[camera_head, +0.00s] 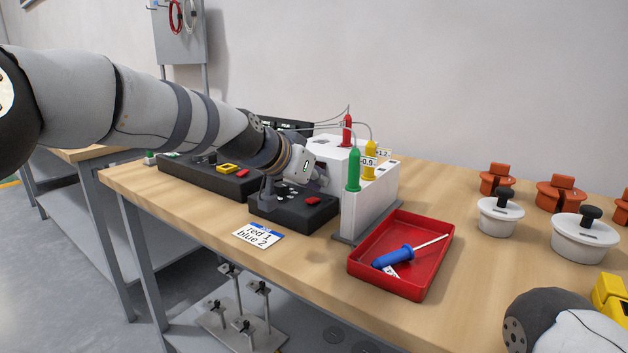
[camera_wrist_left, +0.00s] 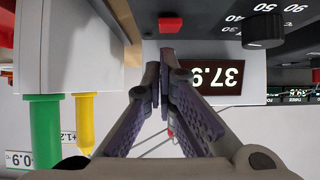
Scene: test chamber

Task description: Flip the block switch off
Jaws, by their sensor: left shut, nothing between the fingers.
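A black control box (camera_head: 291,208) stands on the bench with a small red switch (camera_head: 313,200) on top, likely the block switch. The switch also shows near the top of the left wrist view (camera_wrist_left: 171,24), beside a black dial knob (camera_wrist_left: 265,30). I cannot tell its on/off position. My left gripper (camera_head: 320,178) is above and behind the box, beside the white block (camera_head: 372,205). In the left wrist view its fingers (camera_wrist_left: 160,84) are together and empty, apart from the switch in the picture. They overlap a display (camera_wrist_left: 215,76) reading 37.9.
A red tray (camera_head: 437,262) holds a blue screwdriver (camera_head: 395,257). White lidded pots (camera_head: 585,240) stand at right. A label card (camera_head: 258,236) lies in front.

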